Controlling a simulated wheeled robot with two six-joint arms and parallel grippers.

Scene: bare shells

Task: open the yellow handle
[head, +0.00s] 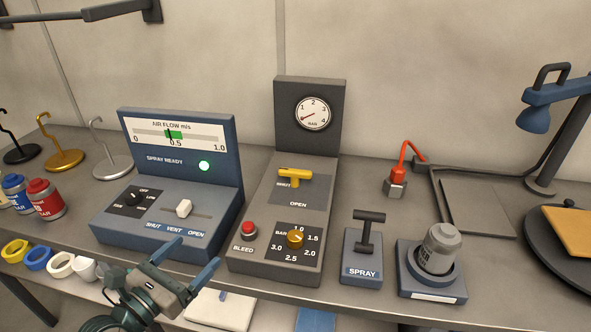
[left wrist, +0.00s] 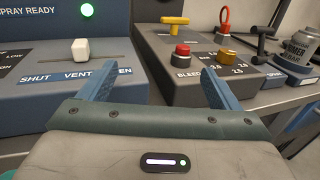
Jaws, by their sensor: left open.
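The yellow handle (head: 295,175) sits on the upper part of the grey control box's sloped face, lying crosswise beside the SHUT mark, with OPEN printed below it. It also shows in the left wrist view (left wrist: 174,24), up and right of centre. My left gripper (head: 193,256) is open and empty, with blue fingers, in front of the bench boxes. It is below and left of the yellow handle and well apart from it. In the left wrist view its fingers (left wrist: 156,84) frame the gap between the two boxes. My right gripper is not in view.
The grey box also carries a red BLEED button (head: 249,229), a brass BAR knob (head: 295,238) and a gauge (head: 312,113). The airflow box (head: 165,238) with a white slider (head: 183,208) stands left. A black SPRAY lever (head: 367,230) and a grey canister (head: 440,248) stand right.

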